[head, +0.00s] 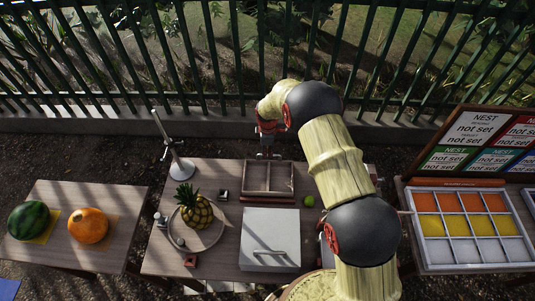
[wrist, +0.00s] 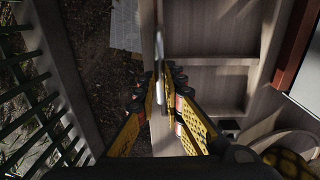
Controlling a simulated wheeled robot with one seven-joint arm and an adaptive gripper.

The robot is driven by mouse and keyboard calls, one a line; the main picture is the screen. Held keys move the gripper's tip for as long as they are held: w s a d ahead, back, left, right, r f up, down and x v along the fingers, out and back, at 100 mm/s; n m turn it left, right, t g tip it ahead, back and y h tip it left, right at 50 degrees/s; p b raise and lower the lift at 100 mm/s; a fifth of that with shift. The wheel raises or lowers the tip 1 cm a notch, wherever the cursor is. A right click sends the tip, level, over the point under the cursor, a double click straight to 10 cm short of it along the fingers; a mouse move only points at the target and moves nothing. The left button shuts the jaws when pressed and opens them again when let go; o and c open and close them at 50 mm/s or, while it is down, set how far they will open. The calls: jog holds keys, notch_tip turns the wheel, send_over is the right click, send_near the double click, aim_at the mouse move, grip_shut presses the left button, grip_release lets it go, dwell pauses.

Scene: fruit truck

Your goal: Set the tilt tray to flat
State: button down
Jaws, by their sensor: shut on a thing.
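The tilt tray (head: 269,179) is a wooden tray with a central divider, on the table behind the white box. I cannot tell its exact tilt. In the wrist view its divided wooden inside (wrist: 215,61) fills the middle right. My gripper (head: 266,142) is at the tray's far edge, pointing down, small and partly hidden by my wrist in the head view. In the wrist view the yellow and black fingers (wrist: 160,85) are shut on a thin metal bar (wrist: 159,50), the tray's handle, beside the tray's outer edge.
A white lidded box (head: 270,225) stands in front of the tray. A plate (head: 207,240) with a pineapple (head: 192,208) is at left, a metal stand (head: 181,168) behind it. A lime (head: 309,201) lies right of the tray. A green fence (head: 215,70) runs behind the table.

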jog(key=shift+w, duration=0.4)
jog(key=c, duration=2.3)
grip_release()
jog(key=shift+o, duration=1.1)
jog(key=shift+w+d+f, duration=0.1)
jog(key=shift+w+f, duration=0.1)
jog(key=shift+w, duration=0.05)
jog(key=shift+o, duration=0.9)
jog(key=shift+s, duration=0.1)
notch_tip(320, 180, up, 12)
jog(key=shift+s, duration=0.4)
